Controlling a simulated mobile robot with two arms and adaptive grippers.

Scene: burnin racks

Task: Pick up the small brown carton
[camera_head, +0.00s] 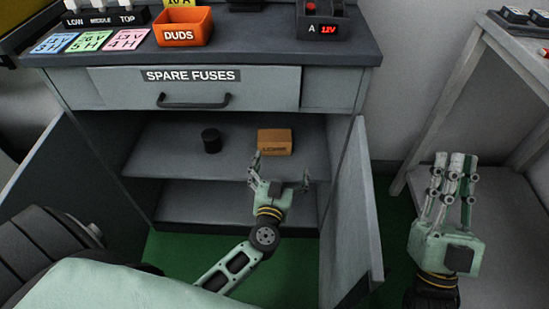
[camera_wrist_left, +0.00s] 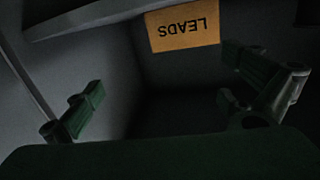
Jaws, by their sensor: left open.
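The small brown carton (camera_head: 275,142) sits on the upper shelf inside the open cabinet in the head view. In the left wrist view the carton (camera_wrist_left: 183,26) shows at the top, with the word LEADS upside down. My left gripper (camera_head: 279,172) is open and empty, in front of the shelf, a little nearer than the carton and apart from it. In the left wrist view its fingers (camera_wrist_left: 165,95) are spread wide, with the carton beyond them. My right gripper (camera_head: 452,180) is at the right, outside the cabinet, with its fingers pointing up; nothing shows in it.
A black cylinder (camera_head: 211,140) stands left of the carton on the shelf (camera_head: 170,150). Open cabinet doors flank the opening, the right door (camera_head: 354,215) close to my left gripper. The SPARE FUSES drawer (camera_head: 200,88) is shut above. An orange DUDS bin (camera_head: 183,26) stands on top.

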